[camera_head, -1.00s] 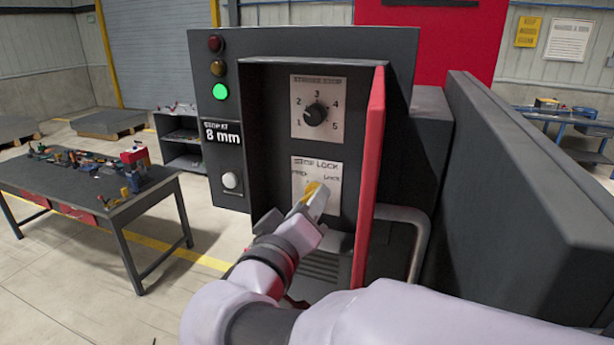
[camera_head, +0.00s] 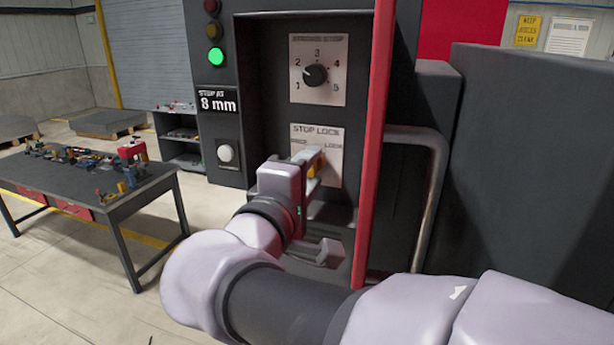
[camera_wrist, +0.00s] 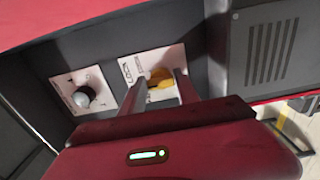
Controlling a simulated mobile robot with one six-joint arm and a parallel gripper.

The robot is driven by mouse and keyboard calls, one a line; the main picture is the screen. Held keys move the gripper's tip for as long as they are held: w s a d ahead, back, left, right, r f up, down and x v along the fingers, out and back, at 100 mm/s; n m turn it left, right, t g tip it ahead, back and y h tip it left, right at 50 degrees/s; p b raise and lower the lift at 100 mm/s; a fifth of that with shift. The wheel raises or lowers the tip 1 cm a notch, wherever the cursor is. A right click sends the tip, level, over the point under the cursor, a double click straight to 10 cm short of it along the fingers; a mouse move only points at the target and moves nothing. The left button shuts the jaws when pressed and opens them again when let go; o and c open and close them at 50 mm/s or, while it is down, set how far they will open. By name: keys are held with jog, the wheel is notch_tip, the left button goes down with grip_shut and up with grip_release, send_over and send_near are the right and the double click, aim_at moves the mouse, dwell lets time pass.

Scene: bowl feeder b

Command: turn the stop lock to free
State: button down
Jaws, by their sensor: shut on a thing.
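The stop lock plate (camera_head: 330,136) is on the machine's recessed panel, with its left label partly hidden and LOCK readable at the right. Its yellow handle (camera_head: 316,160) is mostly hidden by my gripper (camera_head: 311,172) in the head view. In the wrist view, the yellow handle (camera_wrist: 160,78) shows between the two fingers of my gripper (camera_wrist: 160,90), in front of the plate (camera_wrist: 130,68). The gripper is shut on the handle. Which label the handle points to is not clear.
The stroke stop dial (camera_head: 315,75) is just above, its mark toward 2. A red door edge (camera_head: 375,150) stands close at the right, with a bent grey rail (camera_head: 438,170) beyond. A green lamp (camera_head: 215,57) is lit above an 8 mm display (camera_head: 217,102). A workbench (camera_head: 90,190) stands left.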

jog(key=n, duration=0.4)
jog(key=shift+r+n, duration=0.1)
jog(key=shift+n, duration=0.2)
jog(key=n, duration=0.4)
jog(key=shift+r, duration=0.1)
jog(key=shift+n+p, duration=0.3)
jog(key=c, duration=0.9)
grip_release()
jog(key=shift+a, duration=0.1)
jog(key=v, duration=1.7)
jog(key=shift+s, duration=0.15)
